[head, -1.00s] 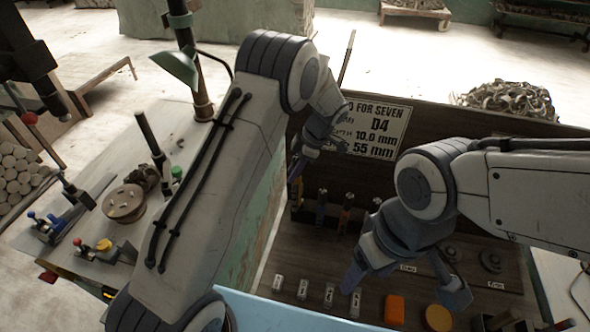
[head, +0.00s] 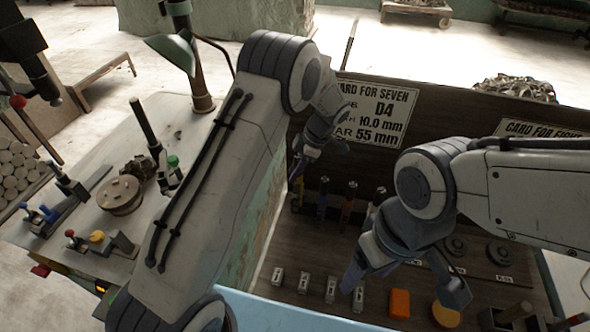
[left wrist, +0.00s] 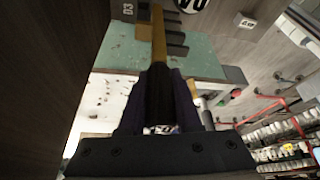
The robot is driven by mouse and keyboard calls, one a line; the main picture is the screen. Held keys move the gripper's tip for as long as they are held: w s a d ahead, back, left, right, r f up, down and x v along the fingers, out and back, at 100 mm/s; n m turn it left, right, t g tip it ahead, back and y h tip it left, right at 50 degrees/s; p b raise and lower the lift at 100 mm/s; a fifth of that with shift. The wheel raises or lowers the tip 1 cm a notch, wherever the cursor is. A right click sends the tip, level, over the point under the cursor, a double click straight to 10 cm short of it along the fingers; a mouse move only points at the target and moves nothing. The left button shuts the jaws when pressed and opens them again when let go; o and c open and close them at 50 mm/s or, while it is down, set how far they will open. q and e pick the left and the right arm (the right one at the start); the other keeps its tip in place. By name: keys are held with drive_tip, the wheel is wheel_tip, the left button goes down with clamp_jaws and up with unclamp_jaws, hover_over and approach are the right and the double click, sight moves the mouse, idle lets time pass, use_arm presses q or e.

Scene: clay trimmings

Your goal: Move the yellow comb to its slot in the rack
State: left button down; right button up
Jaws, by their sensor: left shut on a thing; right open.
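The yellow comb (left wrist: 158,40) shows in the left wrist view as a yellow strip above a dark handle (left wrist: 160,95). My left gripper (left wrist: 160,110) is shut on that handle. In the head view my left gripper (head: 303,160) is at the dark back wall, with a bit of yellow (head: 297,190) just below it. I cannot tell whether the comb touches the rack. My right gripper (head: 405,285) is open and empty over the rack's front.
Small white labelled blocks (head: 304,281), an orange block (head: 399,303) and a yellow disc (head: 446,312) lie in front, near the right gripper. A grey side table (head: 140,225) with tools is at the left.

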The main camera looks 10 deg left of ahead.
use_arm(q)
drive_tip(key=shift+f+b, duration=2.3)
drive_tip(key=shift+f, duration=0.35)
drive_tip(key=c, duration=0.5)
unclamp_jaws()
drive_tip(key=b, duration=0.2)
approach(295, 183)
drive_tip(key=shift+w, duration=0.3)
